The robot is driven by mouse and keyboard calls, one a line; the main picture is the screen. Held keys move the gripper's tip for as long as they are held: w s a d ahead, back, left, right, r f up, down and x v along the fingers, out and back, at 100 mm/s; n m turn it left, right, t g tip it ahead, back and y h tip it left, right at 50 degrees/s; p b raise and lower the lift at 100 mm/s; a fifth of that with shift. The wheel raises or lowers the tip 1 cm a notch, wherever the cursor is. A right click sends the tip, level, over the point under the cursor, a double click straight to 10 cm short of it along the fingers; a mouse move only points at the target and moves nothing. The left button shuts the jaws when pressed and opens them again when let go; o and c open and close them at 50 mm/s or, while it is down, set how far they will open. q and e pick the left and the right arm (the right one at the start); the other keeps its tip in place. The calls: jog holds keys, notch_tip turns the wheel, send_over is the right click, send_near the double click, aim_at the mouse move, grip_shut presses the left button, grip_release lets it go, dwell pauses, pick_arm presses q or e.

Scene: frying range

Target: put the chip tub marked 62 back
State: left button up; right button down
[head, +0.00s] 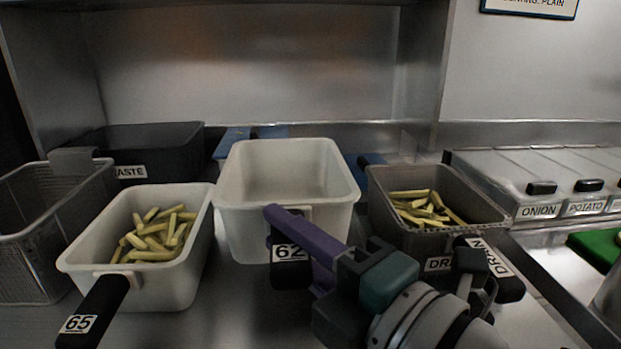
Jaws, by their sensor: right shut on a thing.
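The chip tub marked 62 (232,222) is a white, empty tub in the middle of the head view. Its black handle with the 62 label points toward me and is partly hidden by my gripper. My right gripper (285,225), with purple fingers, is shut on that handle. I cannot tell whether the tub rests on the counter or is held just above it. My left gripper is not in view.
A white tub marked 65 (180,288) with chips stands close on the left. A grey drain tub (390,232) with chips stands on the right. A wire basket (28,262), black waste bin (178,140) and blue objects (232,138) lie around. Lidded onion and potato bins (510,170) are far right.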

jog(key=shift+a+f, duration=0.4)
jog(key=shift+f, duration=0.1)
notch_tip(320, 180, down, 5)
jog(key=b, duration=0.5)
jog(key=shift+f+b, duration=0.15)
jog(key=shift+b, duration=0.25)
jog(key=shift+f+b, duration=0.3)
jog(key=shift+f, duration=0.35)
jog(key=c, duration=0.6)
grip_release()
jog(key=shift+o, duration=0.2)
jog(key=shift+s+d, duration=0.1)
